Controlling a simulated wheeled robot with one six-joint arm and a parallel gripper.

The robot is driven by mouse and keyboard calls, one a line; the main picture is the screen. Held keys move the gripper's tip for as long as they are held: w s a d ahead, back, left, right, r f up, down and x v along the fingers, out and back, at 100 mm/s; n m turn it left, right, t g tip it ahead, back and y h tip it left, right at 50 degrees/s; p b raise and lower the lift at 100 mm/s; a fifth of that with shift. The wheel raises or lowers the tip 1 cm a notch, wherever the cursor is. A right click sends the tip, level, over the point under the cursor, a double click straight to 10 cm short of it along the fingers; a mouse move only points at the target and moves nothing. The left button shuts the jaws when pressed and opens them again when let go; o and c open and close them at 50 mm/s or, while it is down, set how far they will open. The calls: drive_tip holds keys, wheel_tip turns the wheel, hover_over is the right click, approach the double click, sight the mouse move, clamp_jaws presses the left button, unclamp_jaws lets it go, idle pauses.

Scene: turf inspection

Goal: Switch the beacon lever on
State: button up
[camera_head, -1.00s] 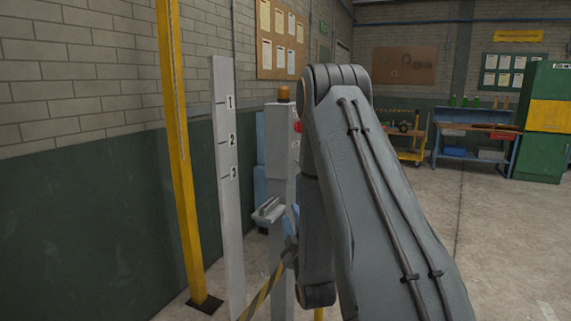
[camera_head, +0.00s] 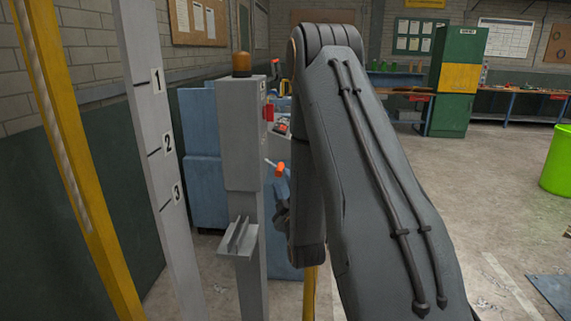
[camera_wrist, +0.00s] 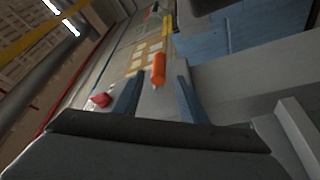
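The beacon post is a grey column with a box (camera_head: 240,135) and an amber lamp (camera_head: 241,64) on top, left of my arm in the head view. An orange-tipped lever (camera_head: 279,170) sticks out on the box's right side; its orange grip shows in the wrist view (camera_wrist: 158,68). My gripper (camera_wrist: 159,84) is open in the wrist view, its two blue-grey fingers apart. The orange grip appears in the gap near the fingertips; I cannot tell its depth or any contact. In the head view my gripper is mostly hidden behind my arm.
A red part (camera_head: 268,112) is on the box's side. A small grey bracket (camera_head: 238,238) juts from the column. A numbered grey board (camera_head: 150,135) and a yellow pole (camera_head: 62,130) stand to the left. Blue cabinets (camera_head: 203,130) are behind. The floor at right is mostly open.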

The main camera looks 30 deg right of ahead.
sight(279, 169)
drive_tip(key=p+x, duration=0.2)
drive_tip(key=x, duration=0.5)
drive_tip(key=shift+d, duration=0.25)
clamp_jaws()
